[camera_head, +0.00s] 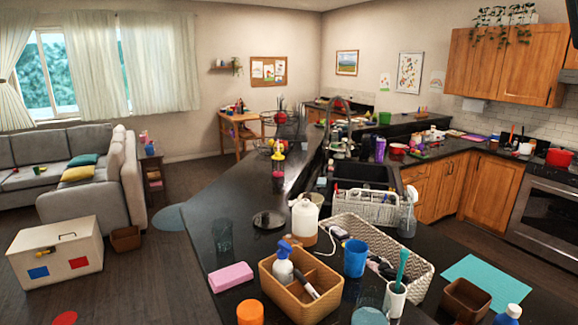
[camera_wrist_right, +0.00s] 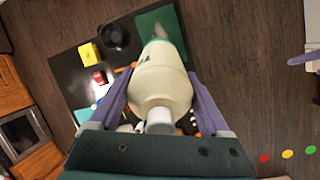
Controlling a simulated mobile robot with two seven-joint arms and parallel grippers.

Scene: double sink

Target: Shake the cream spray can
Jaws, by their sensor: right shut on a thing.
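In the right wrist view, my right gripper (camera_wrist_right: 160,105) is shut on the cream spray can (camera_wrist_right: 160,80), a cream-white rounded body with a small green marking. Its two purple-grey fingers lie along both sides of the can. A short white cylindrical part of the can points toward the palm. The can is held above a dark surface, and its far end narrows away from the camera.
Below the held can, a dark tabletop (camera_wrist_right: 75,70) carries a yellow block (camera_wrist_right: 89,53), a small red item and a green mat (camera_wrist_right: 150,22). In the head view, a crowded black counter (camera_head: 200,200) holds a wicker caddy (camera_head: 300,285), a white basket (camera_head: 405,250) and a blue cup (camera_head: 355,258).

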